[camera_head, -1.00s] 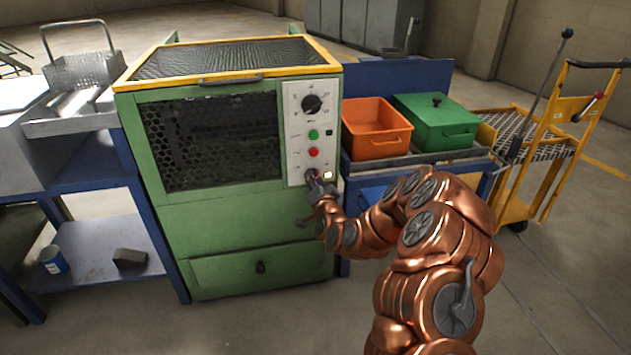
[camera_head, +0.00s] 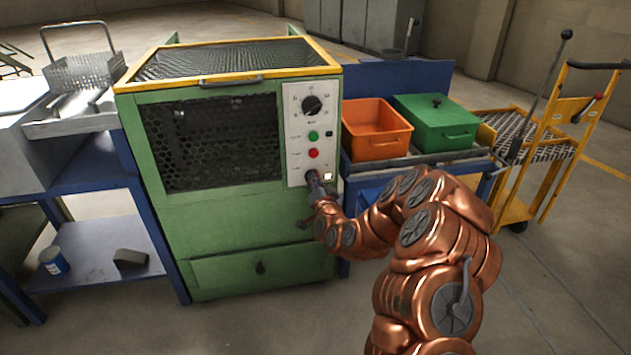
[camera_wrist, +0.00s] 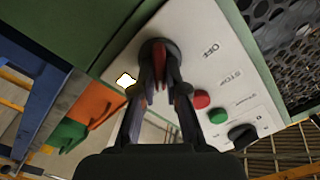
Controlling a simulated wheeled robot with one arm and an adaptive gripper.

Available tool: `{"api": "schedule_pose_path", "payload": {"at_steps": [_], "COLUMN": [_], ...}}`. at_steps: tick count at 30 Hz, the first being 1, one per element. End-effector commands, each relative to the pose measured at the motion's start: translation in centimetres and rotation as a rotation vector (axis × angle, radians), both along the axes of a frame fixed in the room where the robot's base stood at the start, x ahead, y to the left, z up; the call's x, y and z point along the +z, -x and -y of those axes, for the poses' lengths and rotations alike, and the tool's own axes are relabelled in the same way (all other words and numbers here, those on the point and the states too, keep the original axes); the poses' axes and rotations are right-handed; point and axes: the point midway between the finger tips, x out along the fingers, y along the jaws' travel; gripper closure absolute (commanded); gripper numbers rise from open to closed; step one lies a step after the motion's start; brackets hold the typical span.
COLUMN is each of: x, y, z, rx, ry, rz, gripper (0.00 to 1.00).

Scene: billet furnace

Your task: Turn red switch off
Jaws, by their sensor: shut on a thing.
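The red switch (camera_wrist: 159,70) is a rotary knob with a red part and a dark round base, low on the pale control panel (camera_head: 296,117) of the green furnace. The word OFF is printed beside it in the wrist view. My gripper (camera_wrist: 160,88) has its fingers on both sides of the red part and is shut on it. In the head view my gripper (camera_head: 314,181) is at the panel's lower end and mostly covers the switch. I cannot tell exactly which mark the switch points to.
A red button (camera_head: 313,153), a green button (camera_head: 313,135) and a black dial (camera_head: 312,105) sit above the switch. An orange bin (camera_head: 376,146) and a green lidded box (camera_head: 425,139) stand right of the furnace. A yellow cart (camera_head: 512,209) is farther right.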

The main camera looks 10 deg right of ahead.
Motion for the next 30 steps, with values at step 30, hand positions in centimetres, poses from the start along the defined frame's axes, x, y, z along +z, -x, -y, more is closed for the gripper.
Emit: {"api": "schedule_pose_path", "payload": {"at_steps": [30], "x": [0.46], "y": [-0.06], "z": [-0.38], "rx": [-0.001], "ry": [0.87], "rz": [-0.003], "gripper": [1.0]}}
